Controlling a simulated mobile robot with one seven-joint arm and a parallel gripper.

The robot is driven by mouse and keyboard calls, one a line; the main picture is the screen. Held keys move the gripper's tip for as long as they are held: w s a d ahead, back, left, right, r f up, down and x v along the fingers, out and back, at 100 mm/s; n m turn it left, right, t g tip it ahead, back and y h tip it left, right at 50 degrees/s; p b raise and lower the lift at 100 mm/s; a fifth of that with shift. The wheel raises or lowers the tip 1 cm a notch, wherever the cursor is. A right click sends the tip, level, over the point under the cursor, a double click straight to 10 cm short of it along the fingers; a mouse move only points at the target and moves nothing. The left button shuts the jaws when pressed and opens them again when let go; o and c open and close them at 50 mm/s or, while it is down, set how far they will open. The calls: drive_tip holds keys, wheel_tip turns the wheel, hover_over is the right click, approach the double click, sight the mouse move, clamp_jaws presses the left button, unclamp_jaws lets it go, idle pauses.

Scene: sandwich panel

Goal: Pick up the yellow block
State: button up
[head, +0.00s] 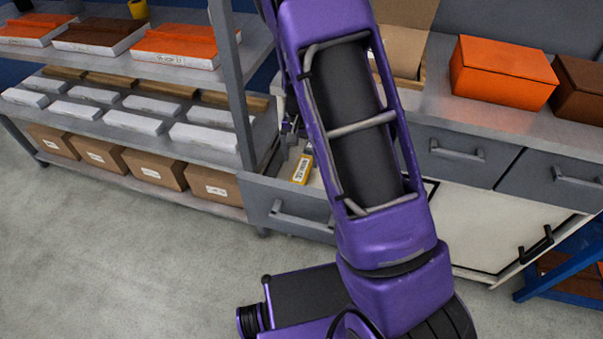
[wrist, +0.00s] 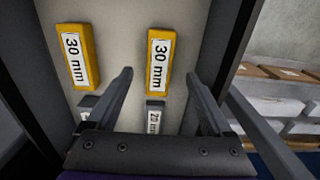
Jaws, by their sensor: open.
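Two yellow blocks labelled "30 mm" lie in an open drawer in the wrist view: a left one (wrist: 78,57) and a right one (wrist: 159,60). In the head view one yellow block (head: 302,168) shows in the drawer, left of my arm; the other is not visible there. My gripper (wrist: 160,74) is open and empty. Its fingertips sit either side of the near end of the right yellow block in the picture. I cannot tell the height gap. In the head view my arm hides most of the gripper.
A grey block labelled "20 mm" (wrist: 155,118) shows between my fingers, and another is partly hidden to its left. Drawer walls stand close on both sides. A shelf (head: 190,140) with white boxes and cartons stands left; an orange box (head: 500,72) sits on the counter.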

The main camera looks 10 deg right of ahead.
sight(301, 169)
drive_tip(key=f, duration=0.3)
drive_tip(key=f+b, duration=0.1)
drive_tip(key=f, duration=0.1)
drive_tip(key=shift+w+d, duration=0.2)
drive_tip(key=shift+w, duration=0.1)
drive_tip(key=shift+r, duration=0.1)
drive_tip(key=shift+c, duration=0.2)
clamp_jaws()
